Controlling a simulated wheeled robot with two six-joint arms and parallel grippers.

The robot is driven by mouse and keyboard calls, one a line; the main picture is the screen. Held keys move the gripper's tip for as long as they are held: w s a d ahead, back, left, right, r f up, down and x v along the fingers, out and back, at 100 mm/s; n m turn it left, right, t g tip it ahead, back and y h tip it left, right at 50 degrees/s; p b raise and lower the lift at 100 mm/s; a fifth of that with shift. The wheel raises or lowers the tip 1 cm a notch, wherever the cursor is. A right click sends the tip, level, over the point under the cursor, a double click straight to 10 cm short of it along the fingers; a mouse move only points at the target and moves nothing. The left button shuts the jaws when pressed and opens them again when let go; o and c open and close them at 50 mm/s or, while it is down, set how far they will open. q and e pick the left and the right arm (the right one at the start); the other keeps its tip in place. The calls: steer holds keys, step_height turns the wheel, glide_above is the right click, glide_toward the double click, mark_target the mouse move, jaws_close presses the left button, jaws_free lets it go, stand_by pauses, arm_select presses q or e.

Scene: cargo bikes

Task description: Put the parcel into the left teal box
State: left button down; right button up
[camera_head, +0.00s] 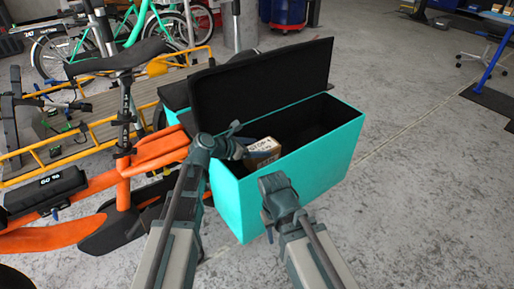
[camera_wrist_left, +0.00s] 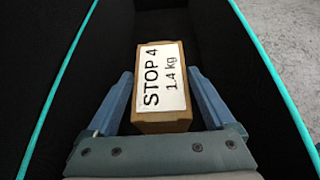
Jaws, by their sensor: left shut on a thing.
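A brown parcel (camera_head: 263,149) with a white label reading "STOP 4 1.4 kg" is held by my left gripper (camera_head: 246,142). The parcel is at the opening of the teal box (camera_head: 310,170), near its left end, and its lower part is hidden behind the near wall. The box's black lid (camera_head: 270,80) stands open at the far side. In the left wrist view the fingers lie on both sides of the parcel (camera_wrist_left: 160,127), between the teal rims, with dark interior around it. My right gripper (camera_head: 270,215) is outside the box by its near wall; its jaws are unclear.
An orange cargo bike (camera_head: 100,185) with a black seat (camera_head: 115,57) stands left of the box. A dark lid with a bit of teal (camera_head: 170,117) shows behind the open lid. The floor (camera_head: 430,190) to the right is clear.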

arm_select(q)
steer(key=shift+f+b, duration=0.6)
steer(key=shift+b, duration=0.05)
jaws_free()
steer(key=shift+r+p, duration=0.3)
steer(key=shift+s+a+r+p, duration=0.25)
steer(key=shift+r+p, duration=0.2)
steer(key=shift+s+a+r+p, duration=0.2)
steer(key=shift+r+p, duration=0.2)
steer(key=p+v, duration=0.4)
steer(key=v, duration=0.6)
steer(key=shift+a+p, duration=0.2)
steer(key=shift+p, duration=0.1)
